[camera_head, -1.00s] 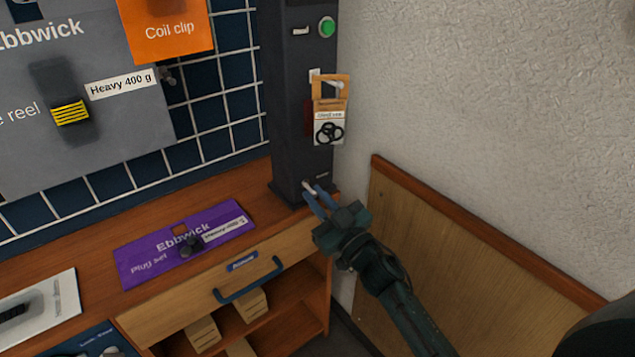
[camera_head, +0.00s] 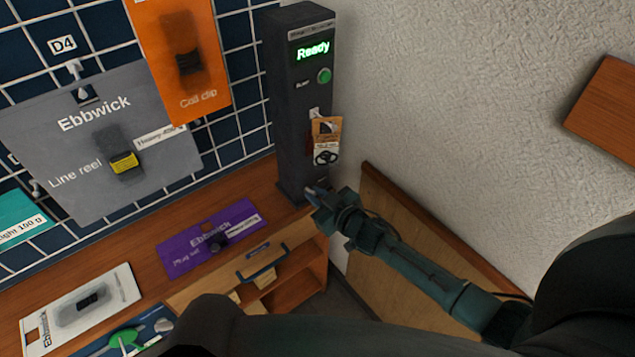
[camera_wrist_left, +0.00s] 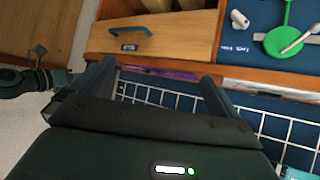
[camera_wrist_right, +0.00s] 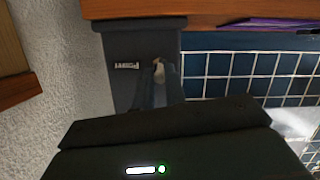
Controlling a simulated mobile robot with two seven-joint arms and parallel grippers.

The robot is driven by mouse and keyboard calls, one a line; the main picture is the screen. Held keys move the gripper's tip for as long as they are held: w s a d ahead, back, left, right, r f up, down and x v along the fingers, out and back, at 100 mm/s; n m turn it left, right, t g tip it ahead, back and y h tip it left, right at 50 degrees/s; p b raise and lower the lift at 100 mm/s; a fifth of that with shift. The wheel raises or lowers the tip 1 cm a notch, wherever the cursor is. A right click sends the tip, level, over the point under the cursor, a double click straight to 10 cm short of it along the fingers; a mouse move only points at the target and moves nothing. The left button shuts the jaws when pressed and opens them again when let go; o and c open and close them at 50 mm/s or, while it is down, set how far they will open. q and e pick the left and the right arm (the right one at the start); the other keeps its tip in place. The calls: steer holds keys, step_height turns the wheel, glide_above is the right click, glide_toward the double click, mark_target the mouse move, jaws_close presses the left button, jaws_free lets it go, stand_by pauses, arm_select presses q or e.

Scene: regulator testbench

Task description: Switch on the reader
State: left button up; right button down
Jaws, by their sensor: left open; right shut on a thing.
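The reader (camera_head: 300,130) is a dark upright column at the right end of the wooden bench. Its display (camera_head: 313,50) is lit green and says "Ready", above a green button (camera_head: 324,75). My right gripper (camera_head: 316,194) is at the column's lower front. In the right wrist view its fingers (camera_wrist_right: 160,82) are shut on a small pale switch (camera_wrist_right: 159,68) beside a white label; the fingers partly hide it. In the left wrist view my left gripper (camera_wrist_left: 157,78) is open and empty, facing the bench's drawer side.
A small card (camera_head: 327,140) hangs on the reader. A purple card (camera_head: 205,238) lies on the bench (camera_head: 165,212) above a drawer handle (camera_head: 262,272). Large packs hang on the grid at left, including an orange one (camera_head: 205,85). A wall (camera_head: 430,100) stands close at right.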

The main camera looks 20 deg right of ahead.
steer(key=shift+w+r+g+h+p, duration=0.1)
steer(key=shift+r+g+h+p, duration=0.25)
steer(key=shift+g+p, duration=0.35)
steer(key=shift+g, duration=0.3)
steer(key=c, duration=1.5)
jaws_free()
steer(key=shift+r, duration=0.1)
steer(key=shift+o, duration=0.2)
steer(key=v, duration=1.3)
